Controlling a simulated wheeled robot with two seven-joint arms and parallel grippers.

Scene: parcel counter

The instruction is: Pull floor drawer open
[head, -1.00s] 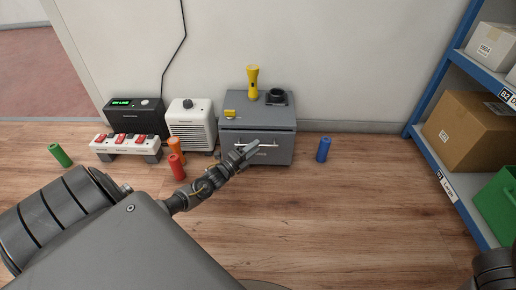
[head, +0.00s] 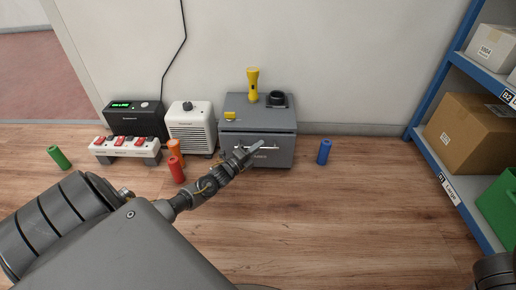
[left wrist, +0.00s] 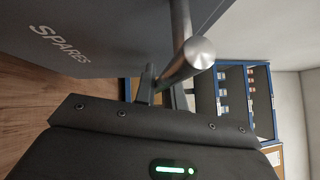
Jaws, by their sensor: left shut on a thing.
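The grey floor drawer (head: 276,157) is the front of a low grey cabinet (head: 285,121) against the wall, and it looks closed in the head view. Its pale bar handle (head: 283,149) runs across the front. My left gripper (head: 249,152) is at the left part of this handle and shut on it, partly hiding it. In the left wrist view the round handle bar (left wrist: 186,61) lies at the fingers, close to the drawer front marked SPARES (left wrist: 100,25). My right gripper is out of view.
A yellow torch (head: 252,84) and a black cup-like holder (head: 276,99) are on the cabinet. A red tube (head: 176,170) and an orange tube (head: 175,149) stand left of it, a blue tube (head: 324,152) right. A shelf rack (head: 432,158) stands right. Floor before the drawer is clear.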

